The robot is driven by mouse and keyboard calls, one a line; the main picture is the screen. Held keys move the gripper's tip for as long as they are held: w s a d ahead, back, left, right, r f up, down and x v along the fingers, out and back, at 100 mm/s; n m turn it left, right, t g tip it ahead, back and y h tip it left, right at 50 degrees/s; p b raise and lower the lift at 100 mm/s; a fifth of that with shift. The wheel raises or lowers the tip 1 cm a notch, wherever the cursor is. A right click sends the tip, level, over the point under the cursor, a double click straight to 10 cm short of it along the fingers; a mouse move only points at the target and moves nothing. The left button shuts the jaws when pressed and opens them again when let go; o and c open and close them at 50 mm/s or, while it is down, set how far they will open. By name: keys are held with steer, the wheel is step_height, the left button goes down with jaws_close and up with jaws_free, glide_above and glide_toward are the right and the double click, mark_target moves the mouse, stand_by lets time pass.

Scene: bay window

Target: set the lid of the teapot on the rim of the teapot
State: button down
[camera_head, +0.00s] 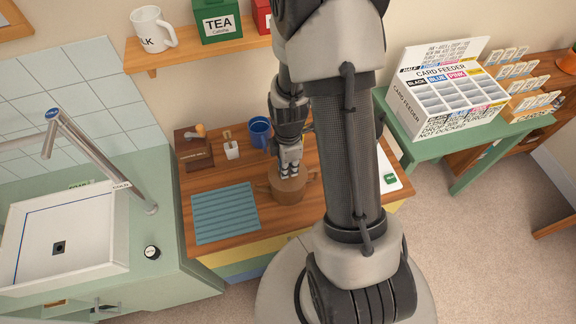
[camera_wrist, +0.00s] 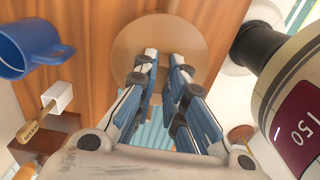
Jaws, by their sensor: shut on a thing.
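The brown teapot (camera_head: 290,194) stands on the wooden counter, right of the blue mat, with its handle toward the left. My gripper (camera_head: 290,172) points down directly over it. In the wrist view my gripper (camera_wrist: 165,62) has its fingers close together over a round tan-brown disc, which I take to be the lid (camera_wrist: 165,28). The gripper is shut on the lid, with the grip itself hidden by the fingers. The lid covers most of the teapot in the wrist view. I cannot tell whether the lid touches the rim or is slightly above it.
A blue mug (camera_head: 260,131) stands behind the teapot, with a white holder (camera_head: 232,151) and a wooden box (camera_head: 194,150) to its left. The ribbed blue mat (camera_head: 225,213) lies empty. In the wrist view a dark-and-cream object marked 150 (camera_wrist: 290,100) is close on the right.

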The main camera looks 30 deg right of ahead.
steer(key=shift+f, duration=0.15)
stand_by(0.3)
steer(key=c, duration=1.6)
jaws_free()
steer(key=shift+o, duration=0.2)
steer(key=shift+r+p, duration=2.65)
steer(key=shift+r, duration=0.85)
